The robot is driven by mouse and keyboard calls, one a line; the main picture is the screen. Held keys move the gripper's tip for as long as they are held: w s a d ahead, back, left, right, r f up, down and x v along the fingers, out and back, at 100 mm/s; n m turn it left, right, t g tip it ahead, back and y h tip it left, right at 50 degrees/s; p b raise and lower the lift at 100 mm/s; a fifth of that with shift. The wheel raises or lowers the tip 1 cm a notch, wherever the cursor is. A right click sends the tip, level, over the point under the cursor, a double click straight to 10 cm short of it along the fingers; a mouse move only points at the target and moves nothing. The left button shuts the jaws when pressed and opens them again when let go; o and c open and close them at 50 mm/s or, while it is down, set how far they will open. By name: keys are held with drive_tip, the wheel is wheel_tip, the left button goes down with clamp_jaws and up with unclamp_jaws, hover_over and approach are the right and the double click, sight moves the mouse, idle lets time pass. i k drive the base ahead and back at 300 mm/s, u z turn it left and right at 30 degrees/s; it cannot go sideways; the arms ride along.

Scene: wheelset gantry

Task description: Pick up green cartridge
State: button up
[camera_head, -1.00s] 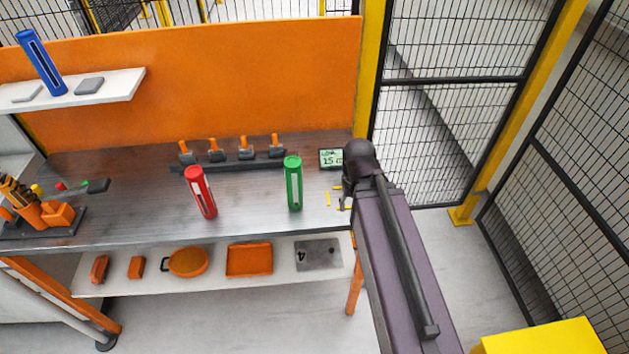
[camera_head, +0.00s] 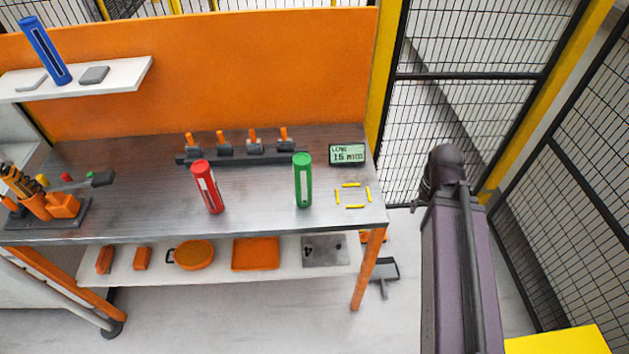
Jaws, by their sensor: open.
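The green cartridge (camera_head: 303,181) stands upright on the grey workbench (camera_head: 120,212), right of the middle. A red cartridge (camera_head: 207,187) stands to its left, leaning slightly in the picture. A blue cartridge (camera_head: 44,50) stands on the upper white shelf at the left. My arm is at the right, beyond the bench's right edge. Only a small dark part of my gripper (camera_head: 417,205) shows beside the arm's end; the rest is hidden. It is open, apart from the green cartridge and to its right.
A black rack (camera_head: 245,157) with orange-handled pieces lies behind the cartridges. A small display (camera_head: 347,153) and yellow corner marks (camera_head: 352,206) are right of the green cartridge. An orange tool holder (camera_head: 45,210) stands at the left. Mesh fencing (camera_head: 470,110) closes off the right.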

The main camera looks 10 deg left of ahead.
sight(301, 166)
drive_tip(key=z, duration=0.15)
drive_tip(key=k, duration=1.6)
drive_tip(key=u, duration=0.65)
drive_tip(key=i, duration=1)
